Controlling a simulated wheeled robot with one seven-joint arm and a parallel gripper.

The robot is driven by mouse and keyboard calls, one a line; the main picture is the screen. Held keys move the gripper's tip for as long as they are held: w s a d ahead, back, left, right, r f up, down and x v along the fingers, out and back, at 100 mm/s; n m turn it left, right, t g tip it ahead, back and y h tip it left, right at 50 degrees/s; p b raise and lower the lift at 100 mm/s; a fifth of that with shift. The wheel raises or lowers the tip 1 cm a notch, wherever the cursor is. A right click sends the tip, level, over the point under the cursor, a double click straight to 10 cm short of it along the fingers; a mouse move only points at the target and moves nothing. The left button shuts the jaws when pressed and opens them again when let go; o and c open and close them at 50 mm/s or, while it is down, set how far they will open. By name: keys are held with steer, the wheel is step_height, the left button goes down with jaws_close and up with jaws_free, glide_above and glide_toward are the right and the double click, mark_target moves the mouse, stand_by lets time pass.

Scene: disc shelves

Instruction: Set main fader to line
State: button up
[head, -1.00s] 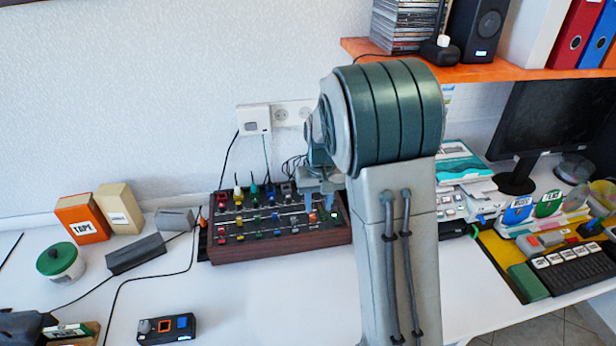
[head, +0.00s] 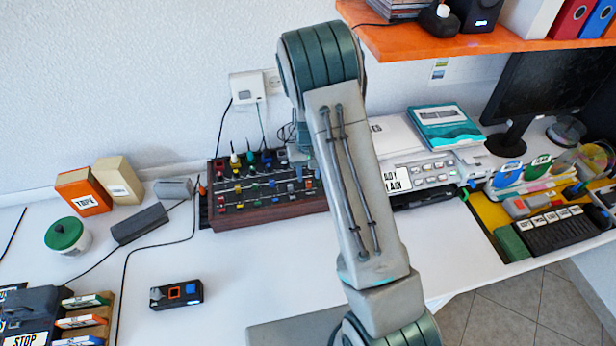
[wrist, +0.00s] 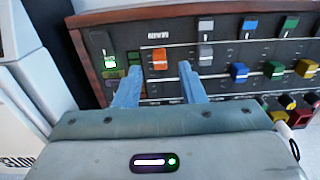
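The mixing console (head: 262,214) has a dark panel with coloured caps and a wooden frame; it also fills the top of the wrist view (wrist: 230,88). In the wrist view an orange fader cap (wrist: 160,60) sits below an upside-down white label (wrist: 158,36) too small to read surely. I take it as the main fader. My gripper (wrist: 158,72) is open, its two blue fingers apart, with the orange cap showing between and just beyond the tips. I cannot tell whether they touch it. The target line is not clear.
Close to the left finger is a green-lit switch (wrist: 110,61). Grey (wrist: 206,54) and blue (wrist: 239,72) caps lie to the right. In the head view, a white device with buttons (head: 430,175) stands right of the console. An orange shelf (head: 470,45) hangs above.

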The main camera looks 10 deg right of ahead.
mark_target(308, 182)
steer(key=shift+f, duration=1.65)
jaws_close()
steer(key=shift+w+b, duration=0.55)
steer(key=shift+w, duration=1.45)
jaws_free()
step_height(308, 182, up, 14)
steer(key=b, duration=0.2)
